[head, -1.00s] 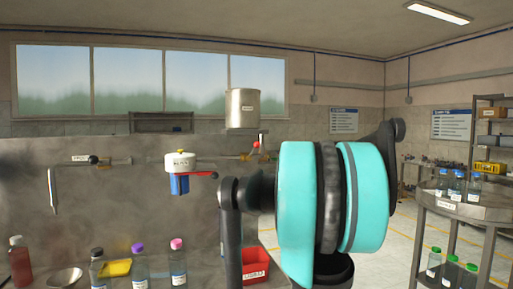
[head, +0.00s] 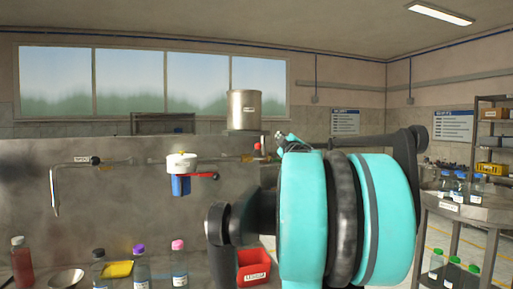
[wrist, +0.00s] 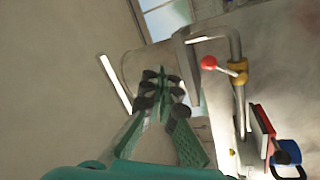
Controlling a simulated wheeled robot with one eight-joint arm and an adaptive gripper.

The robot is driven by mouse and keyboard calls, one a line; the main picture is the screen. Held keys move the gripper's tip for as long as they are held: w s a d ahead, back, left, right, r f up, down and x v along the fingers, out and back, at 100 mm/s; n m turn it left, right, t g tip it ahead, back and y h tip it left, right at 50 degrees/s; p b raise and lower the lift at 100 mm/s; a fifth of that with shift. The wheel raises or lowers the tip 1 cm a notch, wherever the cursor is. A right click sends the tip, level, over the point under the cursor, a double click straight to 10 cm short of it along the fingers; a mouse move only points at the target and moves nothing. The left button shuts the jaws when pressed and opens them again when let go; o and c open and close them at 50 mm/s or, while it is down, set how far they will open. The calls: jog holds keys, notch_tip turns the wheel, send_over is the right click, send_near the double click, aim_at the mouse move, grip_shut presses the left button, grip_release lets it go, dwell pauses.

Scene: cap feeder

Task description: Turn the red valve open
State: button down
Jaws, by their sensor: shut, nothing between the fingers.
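In the wrist view a red ball knob (wrist: 208,62) sits on a short lever at a brass valve body (wrist: 238,72) on a bent metal pipe. In the head view the red knob (head: 257,146) shows small below the metal tank, just left of my arm. My gripper (wrist: 162,76) has its fingers together and holds nothing. It is left of the red knob in the wrist view, apart from it; the depth between them is hard to tell. A separate red lever handle (head: 204,175) sticks out from the white-and-blue filter (head: 181,170).
The labelled metal tank (head: 243,110) stands above the wall panel. A black-knobbed tap (head: 95,160) is at left. Several bottles, a bowl (head: 66,279) and a red bin (head: 253,267) are on the bench below. A round-topped stand (head: 480,207) with bottles is at right.

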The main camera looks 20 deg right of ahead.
aim_at(259, 148)
jog(key=a+f+n+g+y, duration=0.2)
jog(key=a+f+n+y, duration=0.1)
jog(key=a+n+y, duration=0.3)
jog(key=shift+n, duration=0.5)
jog(key=w, duration=0.3)
jog(key=w+f, duration=0.1)
jog(key=w, duration=0.7)
jog(key=shift+w+a+f, duration=0.1)
jog(key=shift+f, duration=0.05)
jog(key=shift+d+f+m+h, duration=0.15)
jog(key=shift+d+m+h, duration=0.25)
jog(key=shift+m, duration=0.4)
jog(key=d+m, duration=0.1)
jog(key=m, duration=0.1)
jog(key=f+m, duration=0.1)
jog(key=shift+d+f+m+t, duration=0.15)
jog(key=shift+d+m+t, duration=0.15)
jog(key=shift+d+m, duration=0.1)
jog(key=f+m, duration=0.1)
jog(key=d+m, duration=0.1)
jog(key=m, duration=0.1)
jog(key=f+m+h, duration=0.1)
jog(key=m, duration=0.1)
jog(key=shift+d+f+t, duration=0.25)
jog(key=shift+f+t, duration=0.1)
jog(key=shift+t, duration=0.05)
